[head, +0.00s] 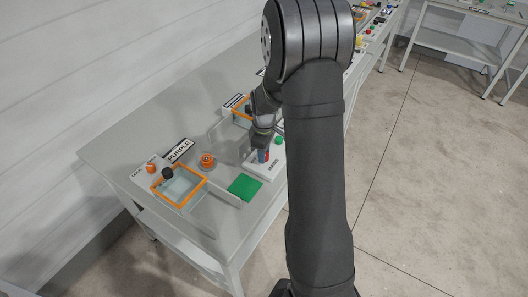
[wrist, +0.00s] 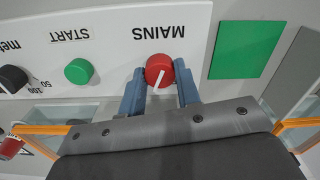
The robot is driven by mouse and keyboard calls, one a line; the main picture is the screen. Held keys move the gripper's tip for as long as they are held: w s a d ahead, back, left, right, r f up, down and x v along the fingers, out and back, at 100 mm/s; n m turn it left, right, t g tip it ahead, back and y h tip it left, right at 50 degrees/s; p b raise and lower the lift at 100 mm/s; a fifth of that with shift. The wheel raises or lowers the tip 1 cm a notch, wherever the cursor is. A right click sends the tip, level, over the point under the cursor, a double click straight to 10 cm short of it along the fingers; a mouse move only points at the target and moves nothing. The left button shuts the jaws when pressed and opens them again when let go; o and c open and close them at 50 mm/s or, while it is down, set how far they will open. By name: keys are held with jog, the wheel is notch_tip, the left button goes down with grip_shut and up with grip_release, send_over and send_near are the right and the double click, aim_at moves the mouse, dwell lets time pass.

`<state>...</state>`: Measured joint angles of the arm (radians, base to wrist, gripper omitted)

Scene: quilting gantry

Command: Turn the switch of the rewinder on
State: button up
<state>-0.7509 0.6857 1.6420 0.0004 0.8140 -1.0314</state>
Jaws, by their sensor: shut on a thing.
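The red round knob (wrist: 160,68) sits on a white panel (wrist: 110,45) beside the word MAINS, which appears upside down in the wrist view. A white pointer line on the knob runs toward the lower left in that view. My gripper (wrist: 159,74) has its two blue fingers on either side of the knob and is shut on it. In the head view my gripper (head: 262,156) reaches down to the panel, and the knob is mostly hidden. No rewinder label is readable.
A green START button (wrist: 78,71) and a black dial (wrist: 12,78) share the panel. A green square (head: 244,187) lies beside it. An orange-rimmed box (head: 205,181) with a PURPLE sign (head: 178,150) and an orange knob (head: 207,160) stand to the left on the table.

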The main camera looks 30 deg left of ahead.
jog(key=shift+m, duration=0.6)
jog(key=shift+r+m, duration=0.1)
jog(key=shift+m, duration=0.2)
jog(key=o, duration=1)
notch_tip(320, 180, up, 17)
jog(key=shift+r, duration=0.2)
jog(key=shift+f, duration=0.15)
notch_tip(320, 180, down, 17)
jog(key=shift+f, duration=0.15)
dwell(0.4)
